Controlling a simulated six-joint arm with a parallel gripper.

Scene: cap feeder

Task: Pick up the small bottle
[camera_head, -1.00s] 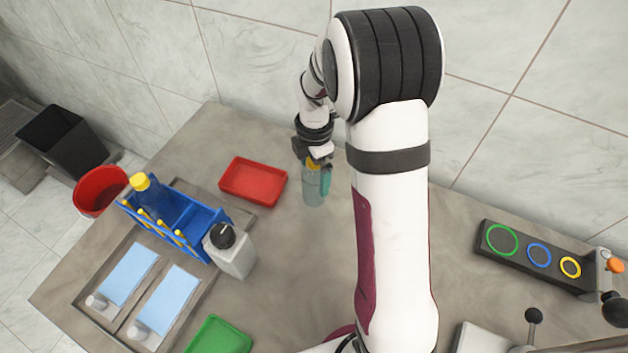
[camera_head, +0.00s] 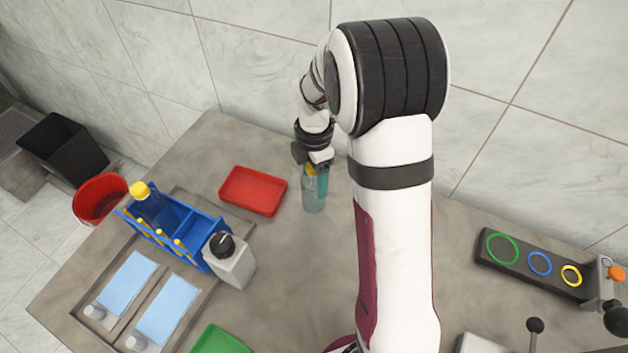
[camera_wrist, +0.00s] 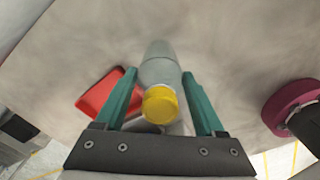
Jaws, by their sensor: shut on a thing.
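The small bottle (camera_head: 313,199) is clear with a yellow cap. It stands about upright at the back middle of the table, right of the red tray, in the head view. My gripper (camera_head: 316,178) is around its upper part from above, shut on it. In the wrist view the bottle (camera_wrist: 158,72) lies between the two green fingers of my gripper (camera_wrist: 160,85), with its yellow cap nearest the camera. I cannot tell whether the bottle's base touches the table. My arm hides part of the table to the right.
A red tray (camera_head: 253,191) lies just left of the bottle. A blue rack (camera_head: 187,232) with a yellow-capped bottle stands further left, beside a grey-white bottle (camera_head: 229,262) with a black cap. A green tray (camera_head: 218,342) is at the front. A panel with coloured rings (camera_head: 520,264) stands right.

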